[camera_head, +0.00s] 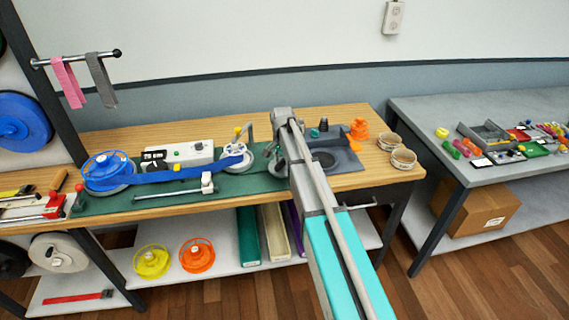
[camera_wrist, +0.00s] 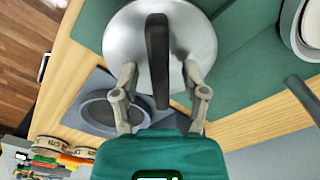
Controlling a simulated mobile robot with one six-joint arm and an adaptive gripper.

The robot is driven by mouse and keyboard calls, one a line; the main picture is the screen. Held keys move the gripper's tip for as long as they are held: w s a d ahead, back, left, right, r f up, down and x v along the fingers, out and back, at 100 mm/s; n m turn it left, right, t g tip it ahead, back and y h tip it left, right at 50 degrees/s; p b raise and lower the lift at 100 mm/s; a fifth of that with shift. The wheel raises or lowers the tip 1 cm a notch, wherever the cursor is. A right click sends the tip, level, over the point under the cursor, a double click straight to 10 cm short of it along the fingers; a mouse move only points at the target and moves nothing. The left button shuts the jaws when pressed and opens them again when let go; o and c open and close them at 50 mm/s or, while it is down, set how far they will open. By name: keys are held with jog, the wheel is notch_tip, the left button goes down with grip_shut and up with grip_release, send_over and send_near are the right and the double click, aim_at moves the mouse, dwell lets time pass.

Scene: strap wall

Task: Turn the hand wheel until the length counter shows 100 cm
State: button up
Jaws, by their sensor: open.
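In the wrist view a silver disc (camera_wrist: 118,35) with a dark bar (camera_wrist: 157,45) across it lies under my gripper (camera_wrist: 160,70); it looks like the hand wheel. My two fingers stand open on either side of the bar, with gaps visible; depth is hard to judge. In the head view my arm hides most of this disc (camera_head: 277,166). A small dark unit (camera_head: 153,161), perhaps the length counter, stands behind the blue strap (camera_head: 170,175); its reading is too small to make out. The strap runs from a blue reel (camera_head: 107,170) to a guide roller (camera_head: 235,156).
A white box (camera_head: 190,153) with coloured buttons stands behind the strap. Right of my arm are a dark grey holder (camera_head: 335,158), an orange stack (camera_head: 358,129) and two rolls (camera_head: 403,158). A grey side table (camera_head: 420,110) with small parts stands further right.

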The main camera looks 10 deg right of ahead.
jog(key=shift+f, duration=0.1)
dwell(0.3)
grip_shut()
dwell(0.4)
jog(key=shift+m, duration=2.8)
grip_release()
